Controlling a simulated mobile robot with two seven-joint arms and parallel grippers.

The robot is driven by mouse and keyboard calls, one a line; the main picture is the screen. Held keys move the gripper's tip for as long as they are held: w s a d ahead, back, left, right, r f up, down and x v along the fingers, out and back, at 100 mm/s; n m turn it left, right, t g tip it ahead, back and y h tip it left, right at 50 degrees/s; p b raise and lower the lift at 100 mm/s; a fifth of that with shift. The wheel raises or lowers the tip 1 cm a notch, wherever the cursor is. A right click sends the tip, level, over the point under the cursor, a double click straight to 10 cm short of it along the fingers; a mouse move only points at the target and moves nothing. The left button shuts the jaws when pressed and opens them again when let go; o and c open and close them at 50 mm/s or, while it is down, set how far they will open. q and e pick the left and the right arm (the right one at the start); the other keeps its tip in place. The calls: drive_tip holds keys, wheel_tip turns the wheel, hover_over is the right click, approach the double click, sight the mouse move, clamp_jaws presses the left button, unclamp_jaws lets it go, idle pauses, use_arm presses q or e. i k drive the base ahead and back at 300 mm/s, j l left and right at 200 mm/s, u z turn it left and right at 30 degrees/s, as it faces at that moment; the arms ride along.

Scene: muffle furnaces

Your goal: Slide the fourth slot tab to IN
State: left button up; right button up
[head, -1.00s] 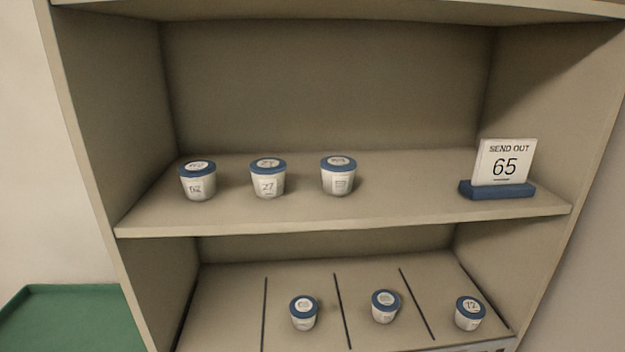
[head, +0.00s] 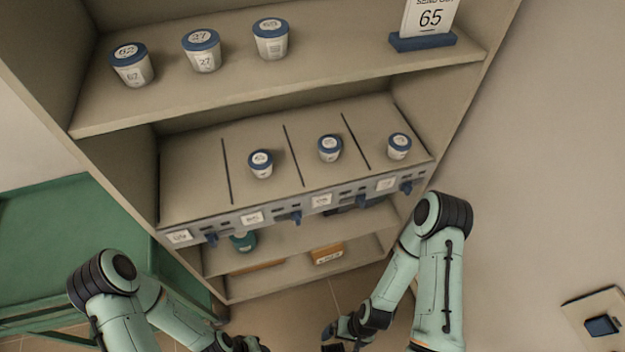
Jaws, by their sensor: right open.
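The shelf front rail (head: 345,188) carries a row of blue slot tabs, each beside a white label. The fourth, rightmost tab (head: 406,187) sits to the right of its label (head: 386,184), near the right end of the rail. Any IN marking is too small to read. My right gripper (head: 334,341) is low in the head view, open, below and well apart from the rail; its tips are near the picture's bottom edge. My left gripper (head: 250,344) is at the bottom edge, partly cut off, and its jaws cannot be made out.
Lower shelves hold a teal item (head: 243,241) and an orange box (head: 327,253). A green table (head: 60,235) is at left.

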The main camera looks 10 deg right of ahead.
sight(406, 186)
drive_tip(key=z, duration=1.35)
drive_tip(key=k+l, duration=0.05)
drive_tip(key=l, duration=0.05)
